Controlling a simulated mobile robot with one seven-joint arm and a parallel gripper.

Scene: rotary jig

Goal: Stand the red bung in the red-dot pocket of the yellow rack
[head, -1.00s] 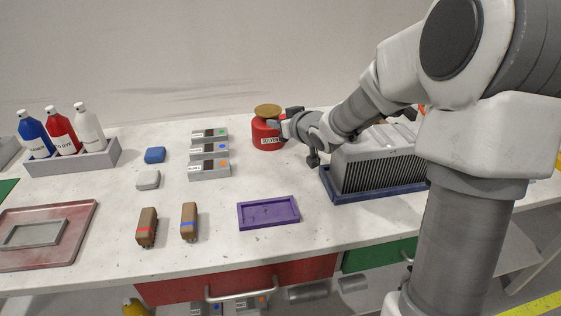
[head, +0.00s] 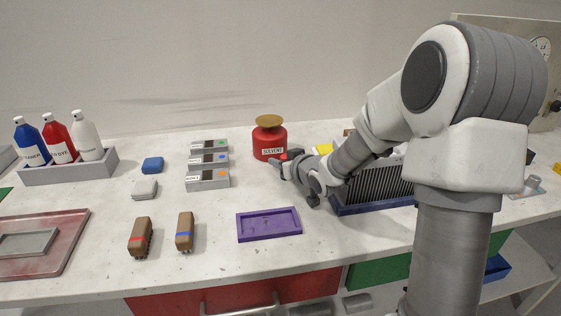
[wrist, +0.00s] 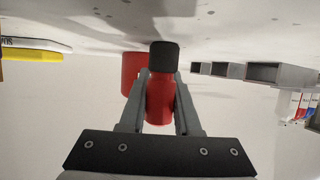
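My gripper (wrist: 160,102) is shut on the red bung (wrist: 159,103), a red cylinder with a black end, with one finger along each side. In the head view my gripper (head: 281,166) is low, just in front and to the right of the solvent can, and only a little red of the bung shows there. A yellow piece (head: 323,149), seemingly the yellow rack, shows partly behind my arm. A yellow edge (wrist: 32,54) also shows at the left of the wrist view. Its pockets and red dot cannot be made out.
The red solvent can (head: 269,143) stands close to my gripper and shows behind the bung in the wrist view (wrist: 131,74). A finned grey block in a blue tray (head: 375,205) is under my arm.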

